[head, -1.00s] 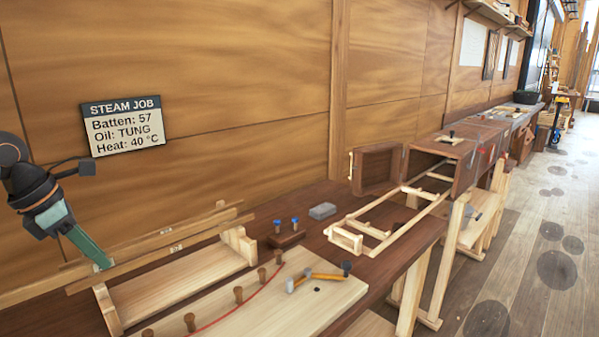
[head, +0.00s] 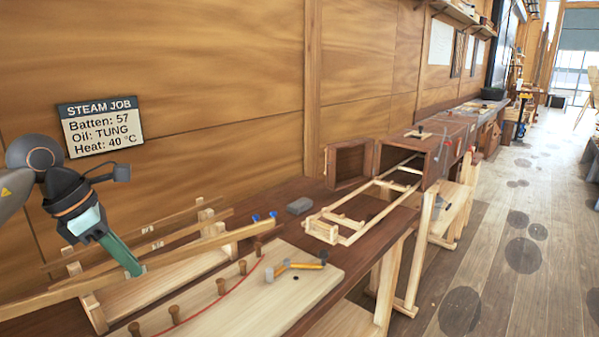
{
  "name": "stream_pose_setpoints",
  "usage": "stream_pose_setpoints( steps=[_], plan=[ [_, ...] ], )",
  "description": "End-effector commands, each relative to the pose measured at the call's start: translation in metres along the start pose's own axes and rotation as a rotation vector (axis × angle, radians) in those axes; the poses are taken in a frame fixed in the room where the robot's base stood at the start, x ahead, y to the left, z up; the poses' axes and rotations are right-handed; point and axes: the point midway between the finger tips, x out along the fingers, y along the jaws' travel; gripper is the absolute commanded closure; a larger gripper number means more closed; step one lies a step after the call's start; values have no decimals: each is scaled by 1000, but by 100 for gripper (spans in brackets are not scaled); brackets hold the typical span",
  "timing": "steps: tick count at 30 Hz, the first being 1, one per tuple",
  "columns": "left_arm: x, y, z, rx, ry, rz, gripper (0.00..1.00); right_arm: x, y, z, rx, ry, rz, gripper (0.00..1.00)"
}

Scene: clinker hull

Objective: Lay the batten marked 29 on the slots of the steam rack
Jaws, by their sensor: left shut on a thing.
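My left gripper (head: 138,271) is shut on a long pale batten (head: 205,248), which runs slantwise across the lower left, in front of the batten stand. A small tag is at the jaws; I cannot read its number. Two other battens (head: 185,233) with small white labels, too small to read, lie on the stand (head: 92,310) behind. My right gripper is not in view.
A wall sign (head: 100,125) reads batten 57, oil TUNG, heat 40 °C. Blue-topped items (head: 264,217) and a grey block (head: 299,206) sit between stand and rack.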

Motion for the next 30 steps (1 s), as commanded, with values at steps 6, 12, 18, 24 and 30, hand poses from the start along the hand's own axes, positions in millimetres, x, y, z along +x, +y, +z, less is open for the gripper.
stream_pose_setpoints(
  steps=[6, 12, 18, 24, 30],
  plan=[
    [14, -9, -2, 141, 2, -61, 100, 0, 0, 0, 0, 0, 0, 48],
    [28, -16, -16, 341, 1, -145, 100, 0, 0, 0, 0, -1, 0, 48],
    [46, -27, -36, 640, 2, -272, 100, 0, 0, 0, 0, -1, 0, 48],
    [64, -40, -60, 994, 1, -418, 100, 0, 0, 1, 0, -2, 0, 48],
    [77, -53, -85, 1344, 2, -563, 100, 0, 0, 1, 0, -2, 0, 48]
  ],
)
